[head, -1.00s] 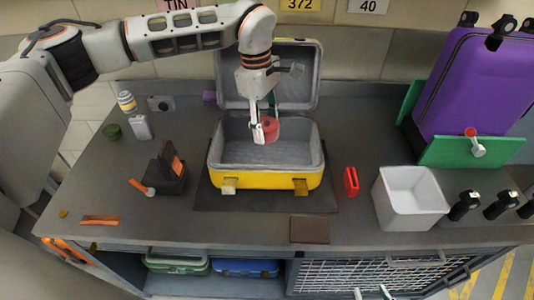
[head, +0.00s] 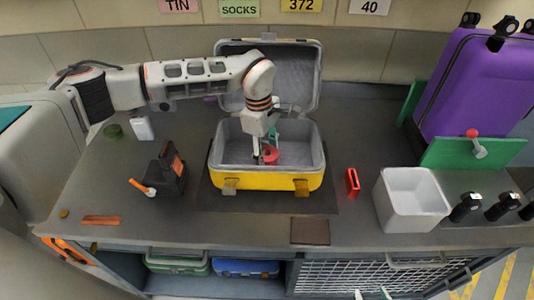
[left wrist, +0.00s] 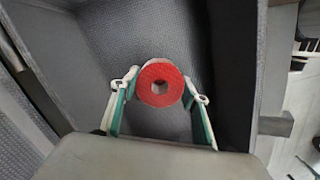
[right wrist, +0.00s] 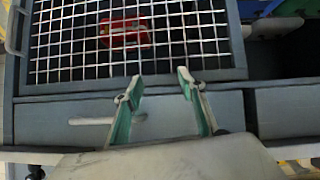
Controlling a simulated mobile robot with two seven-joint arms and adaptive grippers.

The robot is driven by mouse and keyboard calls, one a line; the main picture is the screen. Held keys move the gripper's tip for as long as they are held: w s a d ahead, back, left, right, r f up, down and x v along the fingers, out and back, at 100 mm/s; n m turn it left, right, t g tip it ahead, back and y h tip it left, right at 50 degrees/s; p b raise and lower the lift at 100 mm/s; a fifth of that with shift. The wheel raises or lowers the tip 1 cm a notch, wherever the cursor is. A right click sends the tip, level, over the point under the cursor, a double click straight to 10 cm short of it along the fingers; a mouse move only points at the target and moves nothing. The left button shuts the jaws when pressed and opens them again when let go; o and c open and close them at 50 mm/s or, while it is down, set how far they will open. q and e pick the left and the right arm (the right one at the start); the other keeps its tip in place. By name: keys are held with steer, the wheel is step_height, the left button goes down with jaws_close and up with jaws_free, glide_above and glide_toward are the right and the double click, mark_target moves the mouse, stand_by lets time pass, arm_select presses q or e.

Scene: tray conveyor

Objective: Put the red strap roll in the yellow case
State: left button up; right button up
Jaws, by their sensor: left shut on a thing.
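The yellow case (head: 262,181) stands open on the table with its grey lid (head: 290,80) raised at the back. My left gripper (head: 267,156) is lowered inside the case, shut on the red strap roll (head: 271,155). In the left wrist view the red strap roll (left wrist: 161,83) sits between the two fingertips, above the grey lining. Whether it touches the case floor I cannot tell. My right gripper (right wrist: 157,84) is open and empty in the right wrist view, in front of the wire-mesh door below the table.
A red box-like item (head: 352,183) and a white bin (head: 411,198) stand right of the case. A black holder (head: 168,172) stands to its left. A purple suitcase (head: 468,85) is at the right back. A brown flat pad (head: 310,231) lies at the front.

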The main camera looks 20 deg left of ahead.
arm_select(q)
steer(key=shift+f, duration=0.2)
steer(key=o, duration=1.1)
steer(key=shift+o, duration=0.2)
steer(key=shift+r, duration=0.1)
step_height(320, 180, up, 12)
steer(key=a, duration=0.1)
steer(key=shift+a, duration=0.25)
steer(key=shift+w, duration=0.1)
